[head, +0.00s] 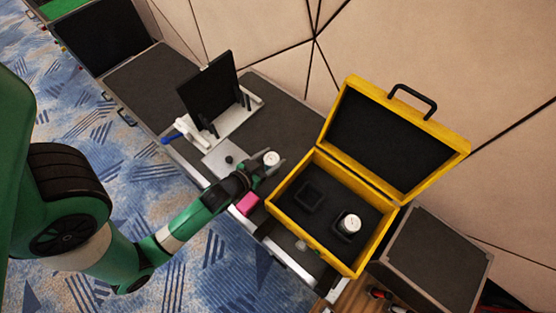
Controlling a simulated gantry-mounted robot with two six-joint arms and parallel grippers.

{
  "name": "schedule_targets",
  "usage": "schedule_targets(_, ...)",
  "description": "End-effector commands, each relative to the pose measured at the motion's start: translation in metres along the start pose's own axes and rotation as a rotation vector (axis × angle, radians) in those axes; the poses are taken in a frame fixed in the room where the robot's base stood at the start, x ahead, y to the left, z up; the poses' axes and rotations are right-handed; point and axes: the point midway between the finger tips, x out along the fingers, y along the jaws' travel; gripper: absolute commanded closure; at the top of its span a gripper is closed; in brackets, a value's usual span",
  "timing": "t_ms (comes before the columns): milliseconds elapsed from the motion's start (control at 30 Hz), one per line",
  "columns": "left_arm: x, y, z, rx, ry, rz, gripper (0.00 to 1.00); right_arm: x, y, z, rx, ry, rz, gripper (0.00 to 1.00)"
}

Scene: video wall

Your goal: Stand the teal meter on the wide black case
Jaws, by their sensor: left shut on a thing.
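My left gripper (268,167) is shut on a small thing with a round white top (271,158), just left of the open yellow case. Only its pale top shows clearly; its sides are hidden by the fingers, so I cannot tell whether it is teal. A similar white-topped piece (350,223) stands in the foam of the yellow case (313,237). The wide black case (287,112) seems to be the long dark-topped one under these things. I cannot tell whether the held thing touches its top. My right gripper is not in view.
An empty square recess (308,195) is in the yellow case's foam. A black panel on a white stand (209,90), a grey plate (222,160) and a pink block (248,203) are nearby. Other dark-topped cases stand at left (150,85) and right (435,262).

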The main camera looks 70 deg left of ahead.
Motion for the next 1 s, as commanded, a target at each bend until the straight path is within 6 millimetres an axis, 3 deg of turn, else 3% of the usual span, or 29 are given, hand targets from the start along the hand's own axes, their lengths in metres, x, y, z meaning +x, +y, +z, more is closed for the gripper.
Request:
schedule_targets(100, 0.027, 0.001, 0.017, 0.000, 0.003, 0.000, 1.00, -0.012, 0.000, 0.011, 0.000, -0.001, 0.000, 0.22)
schedule_targets(200, 0.038, 0.001, 0.021, 0.000, 0.003, 0.000, 1.00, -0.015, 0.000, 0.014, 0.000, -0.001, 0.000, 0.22)
schedule_targets(467, 0.049, 0.001, 0.026, 0.000, 0.003, 0.000, 1.00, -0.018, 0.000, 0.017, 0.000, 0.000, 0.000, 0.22)
schedule_targets(633, 0.060, 0.001, 0.054, 0.000, 0.000, 0.000, 1.00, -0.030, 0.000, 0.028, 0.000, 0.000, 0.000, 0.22)
schedule_targets(1000, 0.062, 0.001, 0.058, 0.000, 0.002, 0.000, 1.00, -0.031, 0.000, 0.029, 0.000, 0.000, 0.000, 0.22)
